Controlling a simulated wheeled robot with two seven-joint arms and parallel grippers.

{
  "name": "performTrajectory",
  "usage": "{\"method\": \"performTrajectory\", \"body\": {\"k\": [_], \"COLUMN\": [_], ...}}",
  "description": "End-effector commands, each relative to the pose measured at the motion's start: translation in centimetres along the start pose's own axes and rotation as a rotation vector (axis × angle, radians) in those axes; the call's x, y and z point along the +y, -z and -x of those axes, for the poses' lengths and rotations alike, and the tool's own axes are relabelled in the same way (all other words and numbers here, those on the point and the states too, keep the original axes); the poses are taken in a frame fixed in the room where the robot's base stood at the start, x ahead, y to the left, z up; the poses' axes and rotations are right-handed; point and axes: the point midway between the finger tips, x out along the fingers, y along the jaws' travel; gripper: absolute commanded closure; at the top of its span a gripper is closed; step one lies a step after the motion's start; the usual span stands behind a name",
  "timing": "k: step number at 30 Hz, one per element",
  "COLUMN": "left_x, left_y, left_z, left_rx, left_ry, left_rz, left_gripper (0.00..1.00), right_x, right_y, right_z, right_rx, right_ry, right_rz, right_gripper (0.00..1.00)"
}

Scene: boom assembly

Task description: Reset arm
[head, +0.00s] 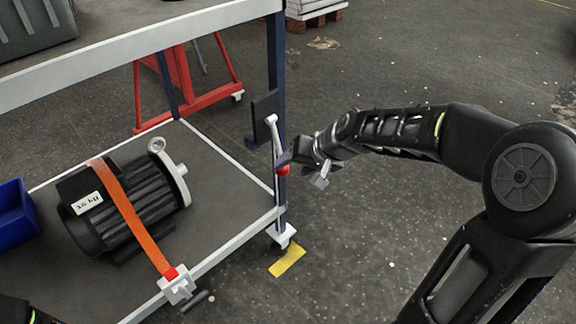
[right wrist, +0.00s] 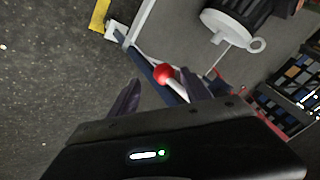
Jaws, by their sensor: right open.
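My right gripper (head: 302,168) is at the corner post of the shelf rack, next to a lever with a red ball knob (head: 283,170). In the right wrist view the red knob (right wrist: 163,73) lies between and beyond the two open fingers (right wrist: 160,95), with a gap to each finger. The lever's pale rod (head: 274,138) hangs down from a dark box (head: 265,112) on the post. Whether a finger touches the knob cannot be told. My left gripper is out of view.
A dark motor (head: 150,205) with an orange strap lies on the lower shelf (head: 205,150). A blue bin (head: 15,215) stands at the left. A red frame (head: 185,90) is behind the rack. A yellow floor mark (head: 287,260) is below the post. The floor to the right is mostly clear.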

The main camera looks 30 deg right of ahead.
Motion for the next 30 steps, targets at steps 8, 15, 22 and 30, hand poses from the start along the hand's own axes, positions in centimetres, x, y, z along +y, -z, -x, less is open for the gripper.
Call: {"method": "performTrajectory", "body": {"k": [8,15,22,30], "left_x": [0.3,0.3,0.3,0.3], "left_y": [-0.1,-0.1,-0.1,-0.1], "left_z": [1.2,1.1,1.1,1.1], "left_rx": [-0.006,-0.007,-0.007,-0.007], "left_ry": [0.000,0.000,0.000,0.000], "left_rz": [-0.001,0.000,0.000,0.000], "left_gripper": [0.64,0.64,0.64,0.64], "right_x": [0.1,0.1,0.1,0.6], "right_y": [0.0,-0.1,-0.1,-3.1], "right_z": [2.9,2.8,2.8,-1.3], "right_rx": [-0.001,-0.002,-0.002,-0.062], "right_ry": [-0.001,-0.001,-0.001,-0.029], "right_rz": [0.000,0.000,0.000,0.017], "right_gripper": [0.43,0.43,0.43,0.43]}}
